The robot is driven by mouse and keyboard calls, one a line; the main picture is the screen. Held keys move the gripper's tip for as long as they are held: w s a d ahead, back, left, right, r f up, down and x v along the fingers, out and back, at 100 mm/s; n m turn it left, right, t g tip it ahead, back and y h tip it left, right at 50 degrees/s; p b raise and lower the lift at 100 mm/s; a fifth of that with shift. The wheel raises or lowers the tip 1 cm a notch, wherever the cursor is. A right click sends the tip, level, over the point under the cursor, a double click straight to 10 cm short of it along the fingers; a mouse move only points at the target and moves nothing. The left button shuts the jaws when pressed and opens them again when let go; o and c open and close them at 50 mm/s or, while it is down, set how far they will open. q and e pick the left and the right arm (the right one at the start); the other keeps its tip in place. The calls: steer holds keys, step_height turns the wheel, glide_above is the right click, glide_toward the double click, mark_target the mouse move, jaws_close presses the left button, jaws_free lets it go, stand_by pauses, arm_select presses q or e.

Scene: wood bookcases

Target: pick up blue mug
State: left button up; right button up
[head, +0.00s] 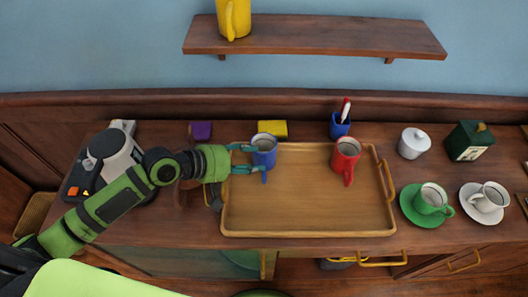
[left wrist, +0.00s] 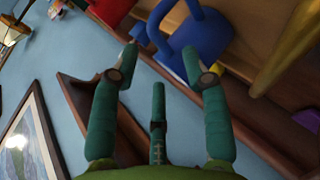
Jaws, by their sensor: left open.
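The blue mug (head: 264,145) stands upright on the left part of the wooden tray (head: 310,217), near its back left corner. Its handle points toward the front. My left gripper (head: 250,159) reaches in from the left with its fingers open, at the mug's left side. Whether a finger touches the mug cannot be told. In the left wrist view, the open fingers (left wrist: 163,68) point at the blue mug (left wrist: 205,38), which shows at the top with its handle. The gripper holds nothing. My right gripper is not in view.
A red mug (head: 346,160) stands on the tray's right part. A blue pen cup (head: 340,126) and yellow box (head: 272,128) stand behind the tray. A coffee machine (head: 108,160) stands left. A green cup (head: 431,199) and white cup (head: 490,197) sit on saucers right.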

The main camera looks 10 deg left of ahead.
mark_target(265, 160)
arm_select(q)
steer(key=x, duration=0.2)
steer(key=shift+w+d+f, duration=0.15)
steer(key=shift+w, duration=0.1)
steer(key=shift+w+d+f, duration=0.25)
steer(key=shift+f, duration=0.05)
steer(key=shift+s, duration=0.1)
steer(key=c, duration=0.8)
jaws_close()
steer(key=shift+r, duration=0.1)
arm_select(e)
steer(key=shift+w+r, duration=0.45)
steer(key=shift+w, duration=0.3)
arm_select(q)
steer(key=shift+r, duration=0.1)
